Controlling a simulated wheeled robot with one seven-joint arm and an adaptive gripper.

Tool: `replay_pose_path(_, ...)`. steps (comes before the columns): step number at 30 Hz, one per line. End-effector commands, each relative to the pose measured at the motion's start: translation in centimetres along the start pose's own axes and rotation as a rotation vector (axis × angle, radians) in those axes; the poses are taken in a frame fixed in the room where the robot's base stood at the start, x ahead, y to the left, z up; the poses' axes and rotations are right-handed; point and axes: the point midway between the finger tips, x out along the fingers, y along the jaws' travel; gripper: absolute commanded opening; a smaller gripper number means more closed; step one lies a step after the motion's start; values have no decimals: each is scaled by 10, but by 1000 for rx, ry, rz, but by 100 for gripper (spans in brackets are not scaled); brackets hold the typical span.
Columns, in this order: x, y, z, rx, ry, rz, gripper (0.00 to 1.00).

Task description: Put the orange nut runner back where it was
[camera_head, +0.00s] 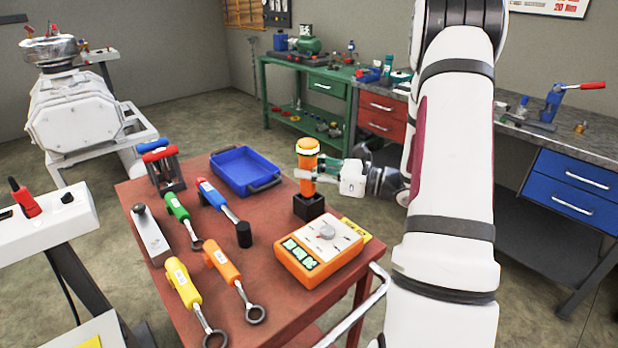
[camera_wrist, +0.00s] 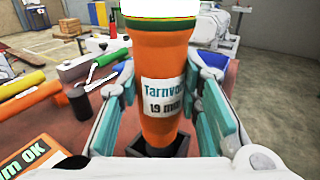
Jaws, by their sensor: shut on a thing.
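The orange nut runner (camera_head: 307,152) stands upright at the right side of the red table, with a pale band near its top. My gripper (camera_head: 311,176) is shut on its body from the right. In the wrist view the nut runner (camera_wrist: 163,65) fills the middle between the teal finger pads, with a label reading "19 mm". Its lower end meets the black square holder (camera_head: 308,208), which also shows below it in the wrist view (camera_wrist: 150,149). I cannot tell how deep the tip sits in the holder.
On the red table (camera_head: 250,285), an orange tester box (camera_head: 320,250) stands just in front of the holder. A blue tray (camera_head: 245,168) lies behind left. Several coloured wrenches, including a yellow one (camera_head: 183,285) and an orange one (camera_head: 222,262), lie to the left.

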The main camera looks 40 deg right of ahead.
Motion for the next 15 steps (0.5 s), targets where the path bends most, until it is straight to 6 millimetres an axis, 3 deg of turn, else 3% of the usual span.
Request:
replay_pose_path(4,0,0,-18,1,-2,0,0)
replay_pose_path(15,0,0,-22,-1,-2,0,0)
